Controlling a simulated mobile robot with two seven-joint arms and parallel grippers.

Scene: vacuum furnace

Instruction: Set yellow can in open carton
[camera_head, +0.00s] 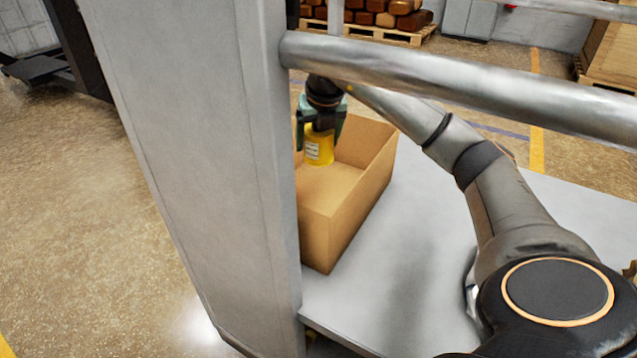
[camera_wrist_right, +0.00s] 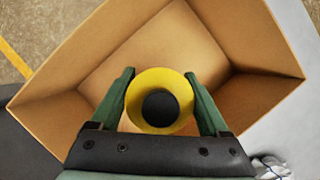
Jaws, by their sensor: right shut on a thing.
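The yellow can (camera_head: 319,146) is held upright in my right gripper (camera_head: 321,130), inside the walls of the open carton (camera_head: 345,222). In the right wrist view the can (camera_wrist_right: 160,84) shows from above as a yellow ring with a dark round middle. The green fingers of the right gripper (camera_wrist_right: 160,100) are on both sides of it. The carton (camera_wrist_right: 262,98) surrounds the can in that view. Whether the can's base touches the carton floor I cannot tell. A grey post hides the carton's left part in the head view. My left gripper is not in view.
The carton stands on a grey table (camera_head: 420,255) with bare surface to its right. A thick grey post (camera_head: 200,150) and a metal rail (camera_head: 450,80) cross in front. A loaded pallet (camera_head: 385,35) stands far behind.

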